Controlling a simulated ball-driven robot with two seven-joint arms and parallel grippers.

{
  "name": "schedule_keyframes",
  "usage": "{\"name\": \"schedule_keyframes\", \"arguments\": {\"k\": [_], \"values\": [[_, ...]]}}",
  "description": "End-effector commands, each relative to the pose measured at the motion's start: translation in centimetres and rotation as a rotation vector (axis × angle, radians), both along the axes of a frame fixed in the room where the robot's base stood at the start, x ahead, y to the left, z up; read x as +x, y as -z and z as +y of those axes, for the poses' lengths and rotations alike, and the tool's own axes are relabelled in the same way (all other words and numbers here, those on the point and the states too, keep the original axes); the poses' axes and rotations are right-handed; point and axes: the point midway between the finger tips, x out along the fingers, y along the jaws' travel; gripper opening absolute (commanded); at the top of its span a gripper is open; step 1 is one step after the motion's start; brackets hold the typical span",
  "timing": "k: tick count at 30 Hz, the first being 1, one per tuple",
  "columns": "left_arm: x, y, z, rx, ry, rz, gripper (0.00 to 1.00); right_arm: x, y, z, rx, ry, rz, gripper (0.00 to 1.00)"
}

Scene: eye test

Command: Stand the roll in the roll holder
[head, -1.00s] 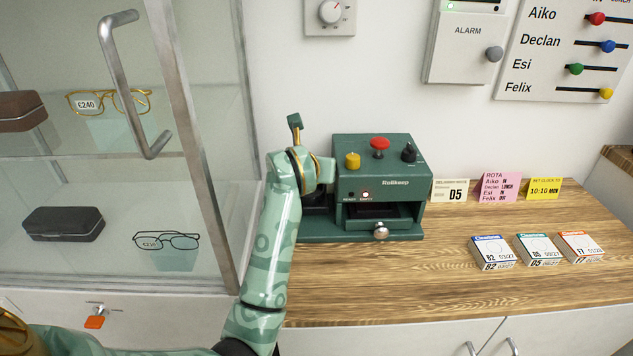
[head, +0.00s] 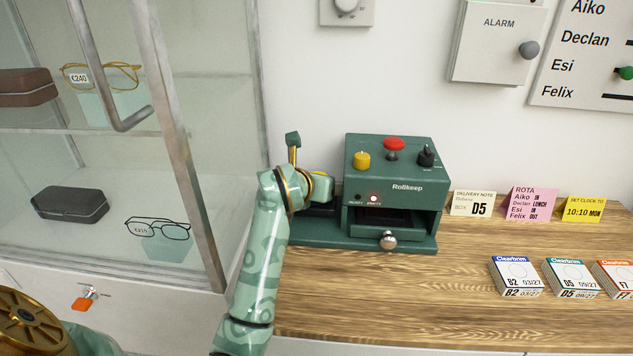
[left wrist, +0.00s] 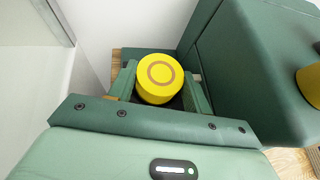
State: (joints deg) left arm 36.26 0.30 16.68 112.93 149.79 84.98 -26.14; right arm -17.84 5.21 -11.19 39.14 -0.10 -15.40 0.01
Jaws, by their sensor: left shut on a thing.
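The roll (left wrist: 158,80) is a yellow cylinder with a brown ring on its top face. In the left wrist view it is upright between the two green fingers of my left gripper (left wrist: 160,92), which is shut on it. In the head view my left gripper (head: 314,190) is at the left side of the green Rollkeep machine (head: 395,180), low over its base. A dark part of that base shows beside the gripper. My wrist hides most of the roll holder, and I cannot tell whether the roll's bottom touches it. My right gripper is not in view.
The machine has a yellow knob (head: 361,160), a red button (head: 394,144) and a lit red lamp. A glass cabinet (head: 190,150) with spectacles stands close on the left. Cards and small boxes (head: 515,277) are at the right. The counter's front (head: 400,310) is clear.

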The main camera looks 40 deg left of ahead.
Motion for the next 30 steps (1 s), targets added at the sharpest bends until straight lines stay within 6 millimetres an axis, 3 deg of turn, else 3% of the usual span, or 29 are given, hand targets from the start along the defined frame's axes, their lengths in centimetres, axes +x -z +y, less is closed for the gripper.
{"name": "schedule_keyframes", "arguments": {"k": [2, 3, 5, 16, 21, 30], "values": [[0.0, 0.5, 0.0, 0.001, 0.000, 0.001, 0.22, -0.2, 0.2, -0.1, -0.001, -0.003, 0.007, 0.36], [0.0, 0.4, 0.0, 0.001, 0.000, 0.001, 0.58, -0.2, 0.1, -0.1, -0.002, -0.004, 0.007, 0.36], [0.0, 0.3, 0.0, 0.000, 0.000, 0.001, 0.71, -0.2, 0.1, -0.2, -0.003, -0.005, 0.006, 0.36], [-0.2, -0.6, -0.1, -0.001, 0.000, -0.001, 0.71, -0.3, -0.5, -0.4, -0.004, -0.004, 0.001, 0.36], [-3.1, -2.5, -1.0, -0.001, 0.000, -0.005, 0.71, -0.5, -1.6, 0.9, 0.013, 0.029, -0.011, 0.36], [-8.5, -5.5, -2.9, 0.001, 0.000, -0.003, 0.71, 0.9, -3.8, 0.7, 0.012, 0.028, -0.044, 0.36]]}}
